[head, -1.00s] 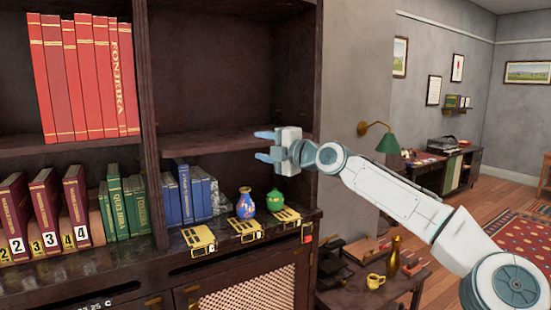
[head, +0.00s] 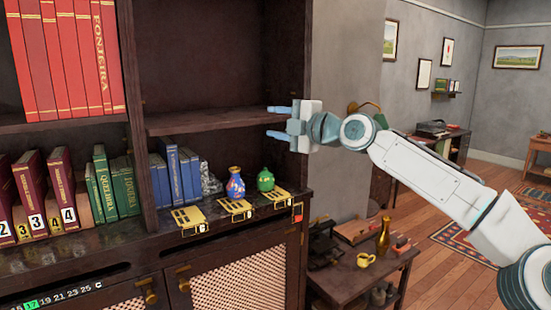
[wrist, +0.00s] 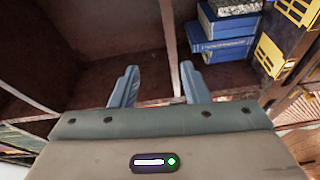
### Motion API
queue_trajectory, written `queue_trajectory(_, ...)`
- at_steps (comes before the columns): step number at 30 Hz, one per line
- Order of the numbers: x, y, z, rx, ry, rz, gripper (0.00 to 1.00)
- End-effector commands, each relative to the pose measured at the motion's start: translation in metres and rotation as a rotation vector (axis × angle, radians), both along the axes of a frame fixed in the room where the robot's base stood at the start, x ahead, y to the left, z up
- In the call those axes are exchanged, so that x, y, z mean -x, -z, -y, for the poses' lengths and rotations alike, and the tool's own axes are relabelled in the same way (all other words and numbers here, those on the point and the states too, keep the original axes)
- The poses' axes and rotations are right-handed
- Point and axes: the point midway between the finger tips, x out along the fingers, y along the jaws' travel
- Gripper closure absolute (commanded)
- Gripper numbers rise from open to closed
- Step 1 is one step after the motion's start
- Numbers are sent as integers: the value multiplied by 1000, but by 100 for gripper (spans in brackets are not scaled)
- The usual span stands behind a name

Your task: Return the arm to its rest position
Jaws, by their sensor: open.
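My gripper (head: 280,122) is open and empty in the head view, its two blue fingers pointing left in front of the bookcase's right side. My arm reaches to it from the lower right. In the wrist view the open fingers (wrist: 158,84) stand apart with nothing between them. Below the gripper, a blue patterned vase (head: 236,184) and a green lidded pot (head: 265,180) stand on the lower shelf. Neither touches the gripper.
The dark bookcase (head: 200,122) holds red books (head: 70,58), green books (head: 118,186) and blue books (head: 178,172). Yellow plates (head: 188,218) line the ledge. A side table (head: 345,278) with a yellow cup (head: 366,260) and a brass bottle (head: 384,235) stands right. The upper shelf beside the gripper is empty.

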Motion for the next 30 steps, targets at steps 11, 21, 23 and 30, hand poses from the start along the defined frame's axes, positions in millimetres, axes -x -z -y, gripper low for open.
queue_trajectory(11,98,-12,68,-94,92,-279,58)
queue_trajectory(21,174,25,85,-144,248,-571,58)
queue_trajectory(23,185,35,85,-154,286,-627,58)
queue_trajectory(30,221,91,89,-199,474,-862,58)
